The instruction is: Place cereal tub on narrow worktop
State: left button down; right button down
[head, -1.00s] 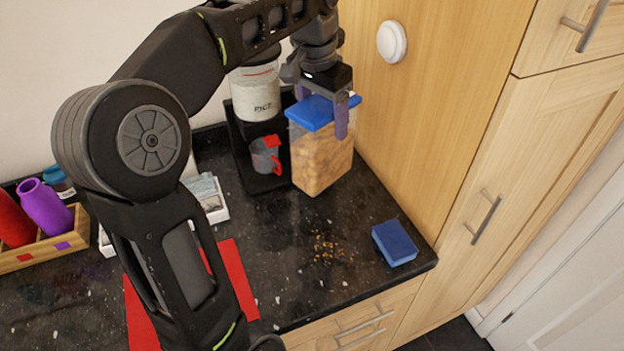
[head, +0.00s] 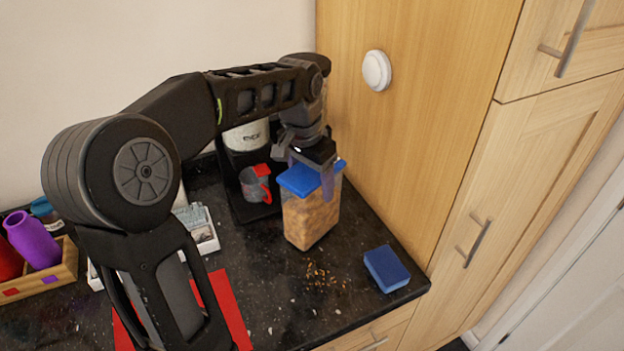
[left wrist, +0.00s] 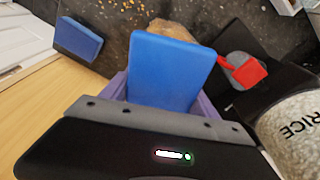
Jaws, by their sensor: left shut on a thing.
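The cereal tub (head: 311,217) is a clear box of tan cereal with a blue lid, upright at the back right of the dark speckled worktop (head: 260,283). My left gripper (head: 312,175) comes down on it from above and is shut on its upper part, a finger showing at the lid's right side. In the left wrist view the blue lid (left wrist: 170,72) lies between the purple fingers. The tub's base looks on or very near the worktop; I cannot tell which. My right gripper is not in view.
A blue sponge (head: 386,269) lies near the front right edge, with crumbs (head: 322,276) left of it. A grey mug with a red handle (head: 256,184) stands on a black stand behind. A tall wooden cabinet (head: 400,130) bounds the right side.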

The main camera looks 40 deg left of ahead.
pick_arm(q)
jog(key=shift+f, duration=0.15)
jog(key=shift+f, duration=0.15)
jog(key=shift+c, duration=1)
grip_release()
jog(key=shift+r, duration=0.2)
jog(key=r, duration=0.5)
jog(key=s+r, duration=0.1)
jog(key=r, duration=0.2)
jog(key=shift+b, duration=0.4)
jog(key=r+p, duration=0.2)
jog(key=r, duration=0.1)
jog(key=shift+s+r, duration=0.1)
jog(key=shift+s, duration=0.2)
jog(key=shift+s+r+p, duration=0.15)
jog(key=shift+r+p, duration=0.15)
jog(key=shift+r, duration=0.1)
